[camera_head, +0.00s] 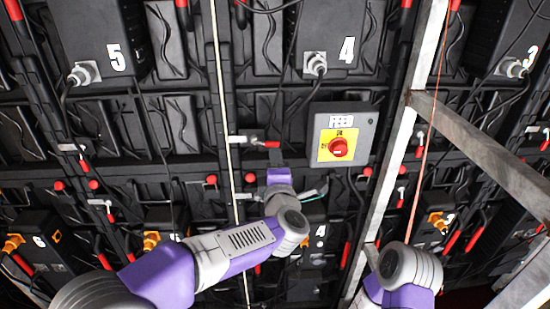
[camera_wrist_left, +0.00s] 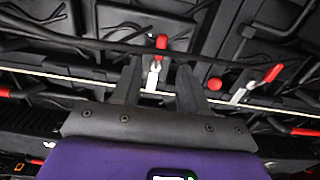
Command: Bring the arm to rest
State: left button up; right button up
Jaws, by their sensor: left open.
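My left arm (camera_head: 235,248) comes in from the lower left and reaches up in front of the video wall's back. My left gripper (camera_head: 274,154) is at a red-tipped latch (camera_head: 271,144), left of the grey FEED box (camera_head: 363,128). In the left wrist view the gripper (camera_wrist_left: 158,66) has its two dark fingers apart. A latch with a red handle (camera_wrist_left: 161,42) shows in the gap between them. I cannot tell if a finger touches it. Part of my right arm (camera_head: 410,268) shows at the lower right; its gripper is out of view.
The FEED box has a red knob (camera_head: 338,147) on a yellow plate. Grey metal struts (camera_head: 480,150) cross at the right, near my right arm. Thin cables hang in front of the dark panels. Numbered boxes, such as box 5 (camera_head: 90,35), line the top.

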pick_arm(q)
jog(key=w+a+f+m+g+h+p, duration=0.1)
jog(key=a+f+m+g, duration=0.15)
jog(key=f, duration=0.65)
jog(key=w+a+f+m+g+p, duration=0.1)
jog(key=a+f+m, duration=0.15)
jog(key=f, duration=0.55)
jog(key=s+a+f+m+g+h+p, duration=0.1)
jog(key=s+a+f+m+g, duration=0.15)
jog(key=f, duration=0.65)
jog(key=s+a+f+m+g, duration=0.2)
jog(key=s+a+f+m, duration=0.15)
jog(key=f, duration=0.45)
jog(key=s+a+f+m+g+h+p, duration=0.1)
jog(key=s+f+g, duration=0.3)
jog(key=s, duration=0.9)
jog(key=s+a+f+m+g+h+p, duration=0.1)
jog(key=s+f+g, duration=0.4)
jog(key=s+f, duration=0.5)
jog(key=s+a+m, duration=0.1)
jog(key=s+m, duration=0.1)
jog(key=s, duration=0.2)
jog(key=shift+a+m+p, duration=0.3)
jog(key=shift+p, duration=0.05)
jog(key=shift+f, duration=0.1)
